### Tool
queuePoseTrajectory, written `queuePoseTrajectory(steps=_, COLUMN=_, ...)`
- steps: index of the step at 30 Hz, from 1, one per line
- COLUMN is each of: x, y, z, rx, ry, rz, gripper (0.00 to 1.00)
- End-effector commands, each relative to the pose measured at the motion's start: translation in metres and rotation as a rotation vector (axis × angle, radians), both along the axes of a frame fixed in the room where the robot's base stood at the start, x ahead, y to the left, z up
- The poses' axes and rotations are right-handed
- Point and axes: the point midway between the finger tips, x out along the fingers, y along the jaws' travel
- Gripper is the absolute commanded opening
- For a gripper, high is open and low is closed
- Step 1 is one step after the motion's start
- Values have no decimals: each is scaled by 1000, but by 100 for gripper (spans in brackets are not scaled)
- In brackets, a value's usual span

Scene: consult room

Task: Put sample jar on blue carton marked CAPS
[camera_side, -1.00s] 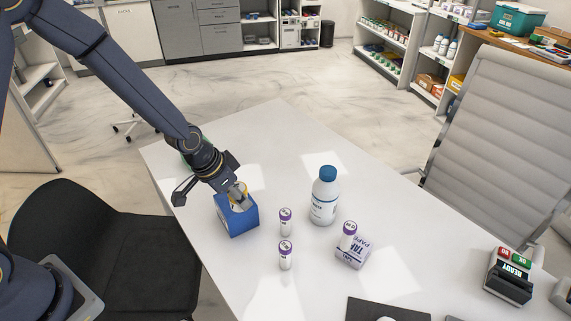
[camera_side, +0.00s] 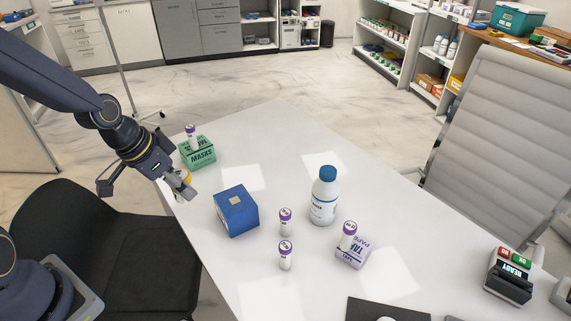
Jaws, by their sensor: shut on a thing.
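The blue carton (camera_side: 237,214) stands on the white table left of centre. Its top is bare except for a pale square patch, and I cannot read its marking. My gripper (camera_side: 184,186) is left of the carton, near the table's left edge, apart from the carton. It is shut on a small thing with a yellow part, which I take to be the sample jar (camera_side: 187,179). The fingers hide most of it.
A green MASKS box (camera_side: 198,154) with a purple-capped tube (camera_side: 191,132) on top stands behind my gripper. A blue-capped bottle (camera_side: 324,196), two purple-capped tubes (camera_side: 285,222) and a white-purple box (camera_side: 352,252) bearing another tube stand right of the carton.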

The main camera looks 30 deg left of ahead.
Motion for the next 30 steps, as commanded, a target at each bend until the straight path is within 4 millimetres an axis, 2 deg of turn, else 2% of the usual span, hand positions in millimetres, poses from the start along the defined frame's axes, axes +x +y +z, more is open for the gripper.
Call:
queuePoseTrajectory(steps=8, x=38, y=-6, z=-19, rx=0, ry=2, rz=-8, gripper=11)
queuePoseTrajectory(steps=11, x=62, y=-8, z=-30, rx=0, ry=3, rz=-8, gripper=11)
queuePoseTrajectory(steps=14, x=89, y=-9, z=-44, rx=1, ry=5, rz=-4, gripper=11)
queuePoseTrajectory(steps=18, x=111, y=-9, z=-73, rx=1, ry=5, rz=-1, gripper=11)
queuePoseTrajectory(steps=21, x=122, y=-9, z=-85, rx=1, ry=4, rz=0, gripper=11)
queuePoseTrajectory(steps=26, x=131, y=-10, z=-95, rx=1, ry=1, rz=-1, gripper=11)
queuePoseTrajectory(steps=30, x=133, y=-11, z=-116, rx=1, ry=5, rz=-1, gripper=11)
